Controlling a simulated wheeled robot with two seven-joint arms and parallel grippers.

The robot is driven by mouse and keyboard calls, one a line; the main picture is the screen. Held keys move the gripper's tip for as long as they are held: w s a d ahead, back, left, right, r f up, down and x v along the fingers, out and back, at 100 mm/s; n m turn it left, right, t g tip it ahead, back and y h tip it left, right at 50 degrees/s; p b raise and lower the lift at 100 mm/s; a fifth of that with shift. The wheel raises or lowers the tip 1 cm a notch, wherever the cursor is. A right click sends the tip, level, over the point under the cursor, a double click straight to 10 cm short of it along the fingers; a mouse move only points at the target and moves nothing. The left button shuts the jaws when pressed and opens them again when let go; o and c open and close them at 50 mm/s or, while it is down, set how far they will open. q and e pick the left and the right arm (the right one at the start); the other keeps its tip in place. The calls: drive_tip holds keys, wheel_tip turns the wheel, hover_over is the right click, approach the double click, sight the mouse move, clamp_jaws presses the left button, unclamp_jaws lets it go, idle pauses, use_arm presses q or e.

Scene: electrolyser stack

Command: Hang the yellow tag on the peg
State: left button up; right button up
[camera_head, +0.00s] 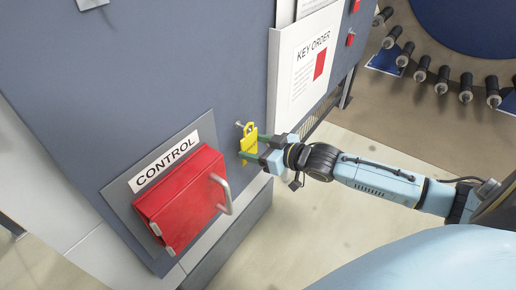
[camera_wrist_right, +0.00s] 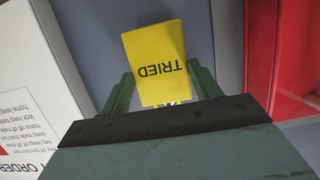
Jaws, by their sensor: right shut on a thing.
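The yellow tag (camera_head: 250,138) is held in front of the dark grey cabinet face, and its upper part has a hole or loop. In the right wrist view the tag (camera_wrist_right: 157,62) shows the word TRIED, upside down. My right gripper (camera_head: 256,154) is shut on the tag's lower part; its green fingers (camera_wrist_right: 155,90) stand on either side of it. The small metal peg (camera_head: 239,125) sticks out of the panel at the tag's upper left. I cannot tell whether the tag touches the peg. My left gripper is out of view.
A red box (camera_head: 182,203) with a metal handle and a CONTROL label (camera_head: 166,159) is mounted left of and below the tag. A white KEY ORDER sign (camera_head: 302,68) is at the right. The floor (camera_head: 330,220) beside the cabinet is clear.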

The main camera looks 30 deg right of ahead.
drive_tip(key=shift+w+a+f, duration=0.2)
drive_tip(key=shift+w+f, duration=0.1)
drive_tip(key=shift+w, duration=0.2)
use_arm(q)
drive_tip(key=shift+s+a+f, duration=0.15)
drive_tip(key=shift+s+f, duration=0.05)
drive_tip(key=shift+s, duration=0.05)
use_arm(e)
drive_tip(key=shift+w+a+f, duration=0.1)
drive_tip(key=shift+w+f, duration=0.05)
drive_tip(key=shift+f, duration=0.1)
idle(0.3)
drive_tip(key=o, duration=1)
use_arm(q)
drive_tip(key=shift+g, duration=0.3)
use_arm(e)
drive_tip(key=shift+o, duration=0.2)
